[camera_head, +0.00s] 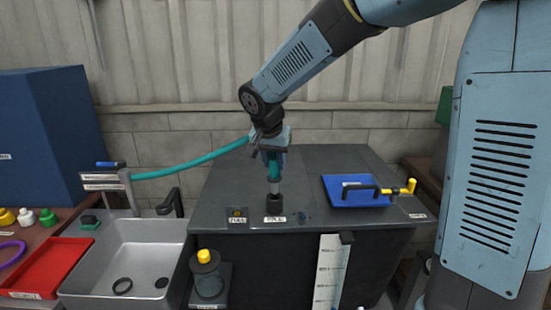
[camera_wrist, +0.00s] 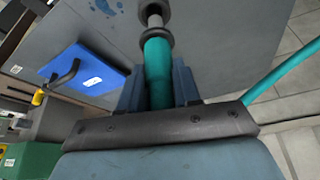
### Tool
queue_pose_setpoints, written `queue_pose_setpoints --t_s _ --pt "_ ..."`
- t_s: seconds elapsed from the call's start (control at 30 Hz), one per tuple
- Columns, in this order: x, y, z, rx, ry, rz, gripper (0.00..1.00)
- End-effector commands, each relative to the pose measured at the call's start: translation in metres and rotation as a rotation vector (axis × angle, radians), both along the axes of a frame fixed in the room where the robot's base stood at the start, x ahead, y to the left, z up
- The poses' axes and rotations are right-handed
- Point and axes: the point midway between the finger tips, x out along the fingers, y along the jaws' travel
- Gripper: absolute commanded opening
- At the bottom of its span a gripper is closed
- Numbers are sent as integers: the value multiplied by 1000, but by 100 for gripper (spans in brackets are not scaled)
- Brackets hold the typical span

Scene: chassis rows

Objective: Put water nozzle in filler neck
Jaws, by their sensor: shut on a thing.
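The water nozzle (camera_head: 273,167) is a teal grip with a grey metal spout, and a teal hose runs from it to the left. My gripper (camera_head: 273,155) is shut on the teal grip and holds it upright over the tank top. The filler neck (camera_head: 274,203) is a short black collar on the dark tank (camera_head: 330,165). The spout's lower end meets the collar's opening; how deep it sits is hidden. In the wrist view, the nozzle (camera_wrist: 158,75) lies between my fingers (camera_wrist: 159,85), and its spout points into the dark ring of the neck (camera_wrist: 153,10).
A blue tray (camera_head: 356,195) with a black-and-yellow handled tool lies right of the neck. A small square plate (camera_head: 237,214) is to its left. A grey sink (camera_head: 130,262), a red tray (camera_head: 45,267) and a yellow-capped container (camera_head: 207,275) stand at the left front. The teal hose (camera_head: 190,163) spans above the sink.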

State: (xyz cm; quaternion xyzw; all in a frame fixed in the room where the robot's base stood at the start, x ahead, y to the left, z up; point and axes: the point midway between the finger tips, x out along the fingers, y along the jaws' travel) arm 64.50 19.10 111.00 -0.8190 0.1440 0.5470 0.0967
Motion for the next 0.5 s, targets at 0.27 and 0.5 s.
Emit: queue_pose_setpoints --t_s 0.27,0.5 --pt "0 0 -7 1 0 0 0" --pt "0 0 -13 0 1 1 0"
